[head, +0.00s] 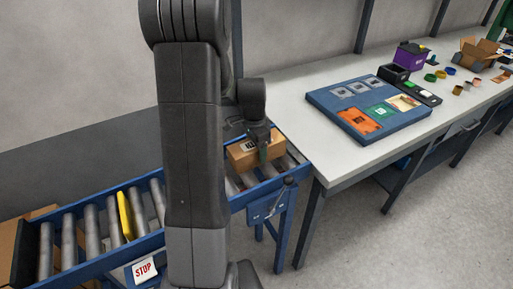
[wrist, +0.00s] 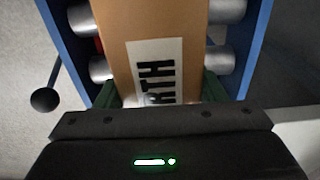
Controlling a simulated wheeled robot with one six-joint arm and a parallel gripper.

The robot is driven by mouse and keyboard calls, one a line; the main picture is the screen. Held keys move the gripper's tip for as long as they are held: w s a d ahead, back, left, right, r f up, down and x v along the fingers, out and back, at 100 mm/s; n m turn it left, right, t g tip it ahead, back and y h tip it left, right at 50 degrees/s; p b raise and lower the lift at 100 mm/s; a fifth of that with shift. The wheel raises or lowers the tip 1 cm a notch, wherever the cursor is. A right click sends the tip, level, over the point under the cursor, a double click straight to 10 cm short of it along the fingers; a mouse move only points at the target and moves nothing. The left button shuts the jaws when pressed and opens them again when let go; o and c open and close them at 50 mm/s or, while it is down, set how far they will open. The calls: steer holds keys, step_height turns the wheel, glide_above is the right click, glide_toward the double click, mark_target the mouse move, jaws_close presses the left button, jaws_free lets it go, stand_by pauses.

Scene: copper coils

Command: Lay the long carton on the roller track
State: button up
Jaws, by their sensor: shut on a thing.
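The long carton (head: 240,156) is brown with a white label; in the head view it is at the far right end of the roller track (head: 278,205). In the wrist view the carton (wrist: 195,25) lies lengthwise between the blue rails, over the grey rollers, with the label letters "RTH" showing. My gripper (head: 265,150) is shut on the carton, its green fingers on the two sides. The carton looks level and at or just above the rollers; I cannot tell if it touches them. My arm hides the middle of the track.
A yellow bar (head: 125,216) crosses the track's left part, above a STOP sign (head: 144,270). A crank handle (head: 288,182) sticks out near the right end. The white table (head: 290,98) stands close by on the right, bearing a blue board (head: 395,120) and several small items.

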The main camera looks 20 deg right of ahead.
steer(key=shift+f, duration=0.1)
steer(key=o, duration=1.3)
step_height(320, 180, up, 14)
steer(key=shift+a, duration=0.4)
steer(key=shift+f, duration=0.2)
steer(key=f, duration=1.3)
steer(key=shift+d+f, duration=0.3)
steer(key=shift+d, duration=0.1)
steer(key=shift+r, duration=0.1)
steer(key=shift+r, duration=0.1)
